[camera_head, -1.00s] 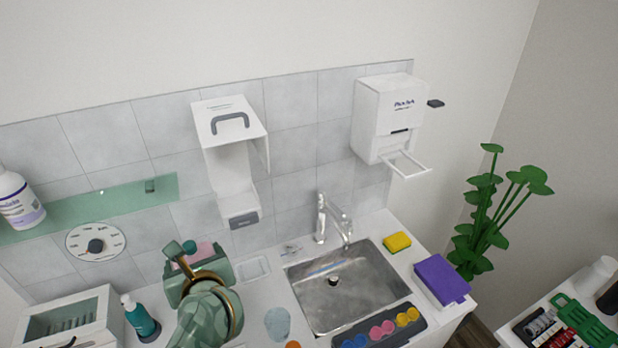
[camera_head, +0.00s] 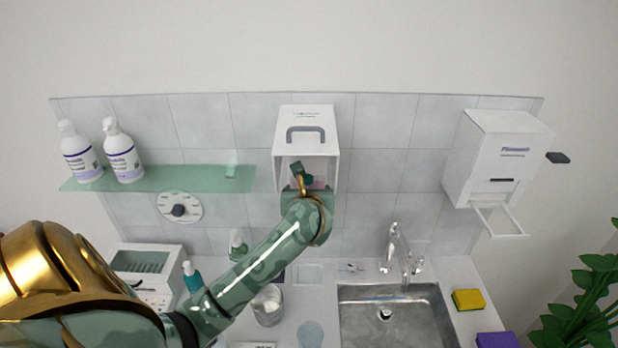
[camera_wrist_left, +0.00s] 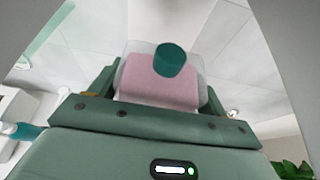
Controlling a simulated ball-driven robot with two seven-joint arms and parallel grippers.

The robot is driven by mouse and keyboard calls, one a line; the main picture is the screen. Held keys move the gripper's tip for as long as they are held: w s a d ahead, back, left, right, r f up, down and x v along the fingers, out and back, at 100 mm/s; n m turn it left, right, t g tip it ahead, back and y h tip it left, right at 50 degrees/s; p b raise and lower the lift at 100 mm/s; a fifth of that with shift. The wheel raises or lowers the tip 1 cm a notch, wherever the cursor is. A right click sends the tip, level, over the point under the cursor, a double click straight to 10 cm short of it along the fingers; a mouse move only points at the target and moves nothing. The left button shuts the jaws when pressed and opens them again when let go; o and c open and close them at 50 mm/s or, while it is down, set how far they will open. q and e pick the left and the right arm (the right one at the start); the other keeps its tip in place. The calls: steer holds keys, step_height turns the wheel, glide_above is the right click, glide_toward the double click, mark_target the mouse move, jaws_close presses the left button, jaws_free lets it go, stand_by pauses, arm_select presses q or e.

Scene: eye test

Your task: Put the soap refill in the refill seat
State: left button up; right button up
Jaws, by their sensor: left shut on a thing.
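The soap refill is a clear pouch with a pink label and a teal cap; in the left wrist view the refill (camera_wrist_left: 160,88) sits between my fingers. My left gripper (camera_head: 307,183) is shut on it. In the head view only a little of the refill (camera_head: 319,184) shows past the gripper. The white soap dispenser (camera_head: 309,116) has its cover, with a grey handle, raised. The gripper and refill are at the opening under this cover. The refill seat inside is hidden behind my gripper and arm. My right gripper is not in view.
A glass shelf (camera_head: 157,178) with two white pump bottles (camera_head: 123,155) is left of the dispenser. A towel dispenser (camera_head: 497,160) with a protruding frame hangs at right.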

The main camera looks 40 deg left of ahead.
arm_select(q)
steer(key=shift+w+a, duration=0.7)
steer(key=shift+a, duration=0.1)
steer(key=w+a, duration=0.2)
steer(key=w, duration=0.1)
steer(key=shift+a, duration=0.3)
steer(key=shift+d+f+p, duration=0.1)
steer(key=shift+f+p, duration=0.2)
steer(key=shift+p, duration=0.2)
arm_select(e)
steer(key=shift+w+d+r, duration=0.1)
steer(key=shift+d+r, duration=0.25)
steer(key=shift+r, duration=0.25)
arm_select(q)
steer(key=shift+s, duration=0.1)
